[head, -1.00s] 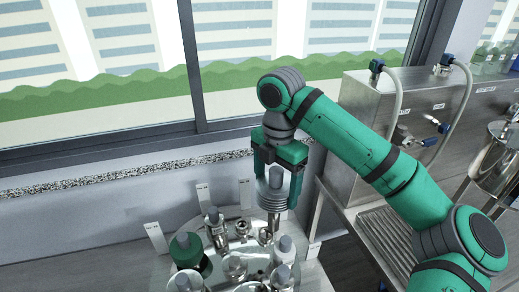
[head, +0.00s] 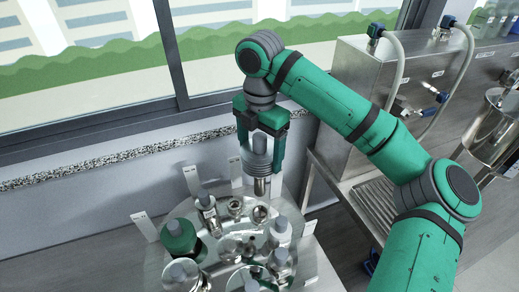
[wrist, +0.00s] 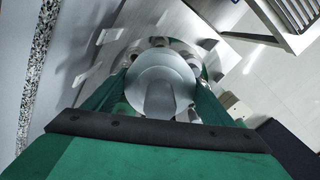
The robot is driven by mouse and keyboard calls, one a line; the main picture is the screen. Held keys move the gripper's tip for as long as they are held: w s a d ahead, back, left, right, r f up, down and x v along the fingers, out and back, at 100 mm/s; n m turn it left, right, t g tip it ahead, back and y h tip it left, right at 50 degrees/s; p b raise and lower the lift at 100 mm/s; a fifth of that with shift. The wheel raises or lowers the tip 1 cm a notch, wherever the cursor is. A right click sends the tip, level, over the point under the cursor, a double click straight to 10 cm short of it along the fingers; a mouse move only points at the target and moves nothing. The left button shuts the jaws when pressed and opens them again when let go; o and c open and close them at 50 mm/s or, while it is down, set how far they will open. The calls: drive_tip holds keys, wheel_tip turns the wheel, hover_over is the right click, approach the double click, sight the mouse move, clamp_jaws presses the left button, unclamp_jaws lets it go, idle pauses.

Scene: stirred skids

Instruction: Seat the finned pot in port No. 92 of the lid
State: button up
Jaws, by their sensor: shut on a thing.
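My gripper (head: 260,150) is shut on the finned pot (head: 257,162), a grey ribbed body with a rounded top and a metal stem below. It hangs about upright over the back right part of the lid (head: 157,250). In the wrist view the pot (wrist: 160,85) fills the middle between my fingers and hides what lies under it. The lid is a round shiny plate with several ports and fittings. White label tags stand around its rim, but their numbers are too small to read. I cannot tell whether the stem touches a port.
A green fitting (head: 180,238) and several grey-capped fittings, one of them at the right (head: 280,230), stand up from the lid. A steel cabinet (head: 355,85) with hoses stands at the right, beside a steel vessel (head: 497,130). The window wall is close behind.

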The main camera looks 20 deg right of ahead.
sight(261, 192)
drive_tip(key=shift+d+f, duration=0.1)
drive_tip(key=shift+f, duration=10.1)
wheel_tip(261, 192, down, 2)
drive_tip(key=shift+f, duration=0.35)
drive_tip(key=o, duration=1.4)
drive_tip(key=shift+o, duration=0.2)
